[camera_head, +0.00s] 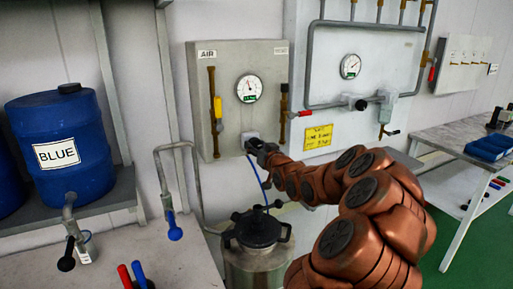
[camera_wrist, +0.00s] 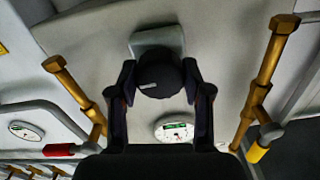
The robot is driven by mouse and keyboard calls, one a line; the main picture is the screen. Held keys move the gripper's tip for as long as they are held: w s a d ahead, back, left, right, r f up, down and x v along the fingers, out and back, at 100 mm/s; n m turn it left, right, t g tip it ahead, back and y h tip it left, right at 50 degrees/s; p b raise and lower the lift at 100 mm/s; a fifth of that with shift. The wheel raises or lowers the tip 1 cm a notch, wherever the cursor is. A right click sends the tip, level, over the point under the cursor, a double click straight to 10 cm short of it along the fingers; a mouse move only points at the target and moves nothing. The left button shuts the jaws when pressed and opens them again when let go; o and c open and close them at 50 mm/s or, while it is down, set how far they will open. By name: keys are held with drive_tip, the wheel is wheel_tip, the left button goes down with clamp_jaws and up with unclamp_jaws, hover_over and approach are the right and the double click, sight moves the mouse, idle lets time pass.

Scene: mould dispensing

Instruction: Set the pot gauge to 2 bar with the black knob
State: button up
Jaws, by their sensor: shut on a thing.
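The black knob (camera_wrist: 158,78) sits on a pale grey block (camera_wrist: 157,40) on the AIR panel (camera_head: 230,150). In the wrist view my gripper (camera_wrist: 160,84) has one finger on each side of the knob and is shut on it. A light mark line shows on the knob's face. In the head view my gripper (camera_head: 256,145) is at the block (camera_head: 250,137) and hides most of the knob. A round white gauge (camera_head: 249,88) with a green label is just above; its needle points roughly up, but the numbers are too small to read. It also shows in the wrist view (camera_wrist: 175,130).
A brass pipe with a yellow handle (camera_head: 217,106) is left of the gauge; another brass pipe (camera_head: 284,103) is right. A second gauge (camera_head: 350,66) is on the neighbouring panel. A lidded metal pot (camera_head: 258,262) stands below. A blue drum (camera_head: 62,148) is at left.

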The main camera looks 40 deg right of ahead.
drive_tip(key=shift+f+n+b, duration=0.15)
drive_tip(key=shift+n+b, duration=0.15)
drive_tip(key=shift+b, duration=0.3)
drive_tip(key=n+b, duration=0.3)
drive_tip(key=b, duration=0.1)
drive_tip(key=shift+f+b, duration=0.1)
drive_tip(key=shift+b, duration=0.25)
drive_tip(key=shift+r+n+b, duration=0.25)
drive_tip(key=shift+n+b, duration=1.05)
drive_tip(key=shift+n, duration=0.5)
drive_tip(key=o, duration=1.2)
drive_tip(key=shift+c, duration=0.2)
drive_tip(key=shift+s, duration=0.1)
drive_tip(key=v, duration=1.2)
